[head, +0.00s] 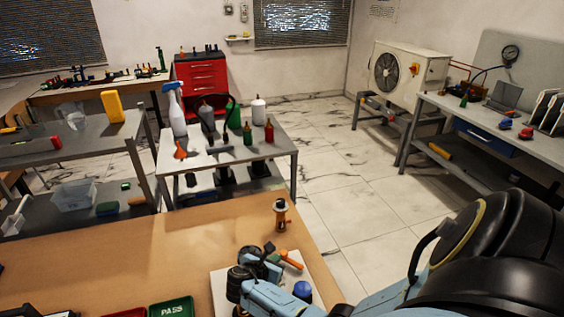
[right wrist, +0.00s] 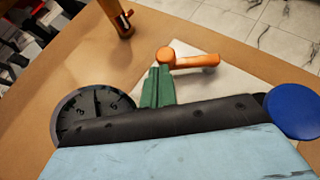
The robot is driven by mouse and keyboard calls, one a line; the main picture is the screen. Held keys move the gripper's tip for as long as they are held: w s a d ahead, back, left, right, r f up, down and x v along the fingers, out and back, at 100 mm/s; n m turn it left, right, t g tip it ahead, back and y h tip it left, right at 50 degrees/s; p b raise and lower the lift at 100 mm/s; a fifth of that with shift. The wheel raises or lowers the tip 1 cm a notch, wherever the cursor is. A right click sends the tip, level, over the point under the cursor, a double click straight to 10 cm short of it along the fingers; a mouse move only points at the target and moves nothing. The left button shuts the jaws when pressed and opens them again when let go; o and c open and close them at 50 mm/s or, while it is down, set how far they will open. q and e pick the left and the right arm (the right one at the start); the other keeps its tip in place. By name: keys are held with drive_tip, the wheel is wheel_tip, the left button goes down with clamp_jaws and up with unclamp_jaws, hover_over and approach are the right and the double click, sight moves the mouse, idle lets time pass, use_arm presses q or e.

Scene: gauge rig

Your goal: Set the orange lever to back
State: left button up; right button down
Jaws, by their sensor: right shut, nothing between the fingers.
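The orange lever (head: 291,260) stands on a white panel (head: 222,285) near the right edge of the wooden table. In the right wrist view the orange lever (right wrist: 195,61) has a round end at the left, and its handle points right. My right gripper (head: 270,252) is shut and empty. Its green fingers (right wrist: 157,86) reach up close to the lever's round end; I cannot tell whether they touch it. The arm hides part of the panel. My left gripper is not in view.
A dark gauge dial (right wrist: 92,112) and a blue knob (head: 302,289) flank my gripper on the panel. A brown cylinder (head: 282,214) stands behind the panel. A green PASS tray (head: 172,308) lies at the front. The table's left middle is clear.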

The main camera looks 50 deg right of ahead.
drive_tip(key=shift+s+p, duration=0.75)
drive_tip(key=shift+s, duration=0.05)
wheel_tip(320, 180, up, 10)
drive_tip(key=p, duration=0.3)
idle(0.8)
